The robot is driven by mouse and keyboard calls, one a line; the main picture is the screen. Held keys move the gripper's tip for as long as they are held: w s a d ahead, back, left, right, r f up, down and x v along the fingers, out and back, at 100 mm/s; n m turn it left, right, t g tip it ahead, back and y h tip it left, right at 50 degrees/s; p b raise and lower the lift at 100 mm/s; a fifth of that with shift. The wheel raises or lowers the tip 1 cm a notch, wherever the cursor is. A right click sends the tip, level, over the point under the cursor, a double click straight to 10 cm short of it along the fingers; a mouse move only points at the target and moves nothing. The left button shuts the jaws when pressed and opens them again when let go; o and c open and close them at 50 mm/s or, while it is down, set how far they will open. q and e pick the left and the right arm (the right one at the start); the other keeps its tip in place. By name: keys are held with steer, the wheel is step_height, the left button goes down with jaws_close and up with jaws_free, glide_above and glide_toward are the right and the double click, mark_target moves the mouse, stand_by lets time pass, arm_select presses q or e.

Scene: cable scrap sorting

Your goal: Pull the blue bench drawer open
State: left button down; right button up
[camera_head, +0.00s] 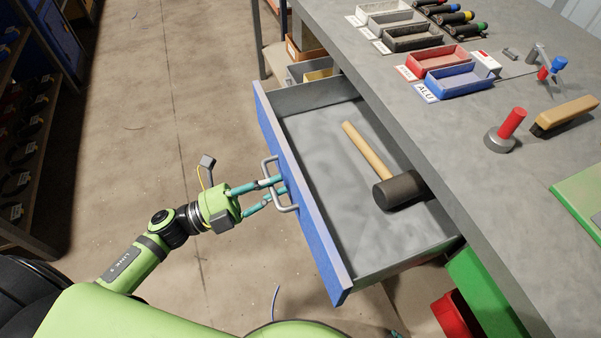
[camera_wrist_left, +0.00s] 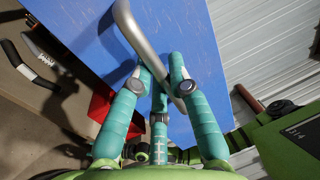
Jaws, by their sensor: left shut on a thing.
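The blue bench drawer (camera_head: 302,193) stands pulled well out from under the grey workbench. A mallet (camera_head: 385,178) with a wooden handle and dark head lies inside it. The drawer's metal bow handle (camera_head: 271,168) is on the blue front. My left gripper (camera_head: 278,188) is shut on this handle, its teal fingers around the bar. The left wrist view shows the fingers (camera_wrist_left: 160,85) closed about the grey handle (camera_wrist_left: 140,40) against the blue front (camera_wrist_left: 205,65).
On the workbench (camera_head: 440,135) are a red tray (camera_head: 432,61), a blue tray (camera_head: 460,80), a brush (camera_head: 565,116) and a red-handled tool (camera_head: 508,130). A red bin (camera_head: 450,312) stands below the bench. Shelving (camera_head: 30,130) lines the far left. Floor left of the drawer is mostly clear.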

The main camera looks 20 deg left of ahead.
arm_select(q)
steer(key=v, duration=0.4)
steer(key=shift+s+a+r, duration=0.1)
steer(key=shift+a+r, duration=0.05)
steer(key=shift+r, duration=0.25)
arm_select(e)
steer(key=shift+s+d, duration=0.15)
steer(key=shift+s, duration=0.15)
arm_select(q)
steer(key=c, duration=1.1)
jaws_free()
steer(key=shift+c, duration=0.2)
steer(key=v, duration=1.2)
